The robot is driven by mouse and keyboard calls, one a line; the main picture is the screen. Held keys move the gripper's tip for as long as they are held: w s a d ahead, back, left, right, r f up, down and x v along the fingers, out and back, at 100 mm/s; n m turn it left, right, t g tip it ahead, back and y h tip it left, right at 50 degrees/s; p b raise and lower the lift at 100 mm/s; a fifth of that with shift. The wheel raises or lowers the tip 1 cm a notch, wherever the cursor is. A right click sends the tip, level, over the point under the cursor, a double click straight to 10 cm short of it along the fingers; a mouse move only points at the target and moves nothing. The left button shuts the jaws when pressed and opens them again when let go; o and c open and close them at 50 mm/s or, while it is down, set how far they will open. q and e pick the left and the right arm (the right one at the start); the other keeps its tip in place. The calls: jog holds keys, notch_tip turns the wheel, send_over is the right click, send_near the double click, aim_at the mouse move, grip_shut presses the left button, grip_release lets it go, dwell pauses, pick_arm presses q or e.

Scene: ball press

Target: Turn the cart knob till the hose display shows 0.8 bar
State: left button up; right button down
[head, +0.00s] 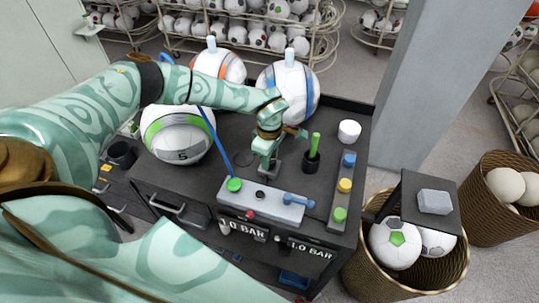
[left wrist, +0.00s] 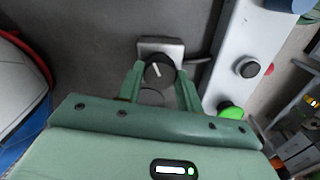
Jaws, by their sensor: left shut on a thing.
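The cart knob (left wrist: 158,71) is round and black with a white pointer line, on a small grey block (left wrist: 162,47) on the cart top. In the left wrist view the pointer tilts slightly left of straight up. My left gripper (head: 267,156) reaches down over the block in the head view, and its two fingers are shut on the knob's sides. The knob is hidden there. Two displays on the cart front, a left one (head: 243,228) and a right one (head: 310,249), both read 1.0 BAR. Which is the hose display I cannot tell. My right gripper is not in view.
A grey bar (head: 262,203) with a green fitting (head: 234,185), blue hose and blue lever lies along the cart's front. Balls (head: 178,135) stand behind and left. A black cup (head: 312,160) and coloured caps (head: 345,185) stand right. A ball basket (head: 405,275) is beside the cart.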

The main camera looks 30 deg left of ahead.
pick_arm(q)
jog(key=n+p, duration=0.2)
jog(key=n, duration=0.3)
jog(key=shift+r, duration=0.15)
jog(key=n+p, duration=0.2)
jog(key=n, duration=0.3)
jog(key=shift+w+n, duration=0.1)
jog(key=shift+n, duration=0.3)
jog(key=o, duration=1)
notch_tip(320, 180, up, 16)
jog(key=shift+r+b, duration=0.1)
jog(key=shift+b, duration=0.3)
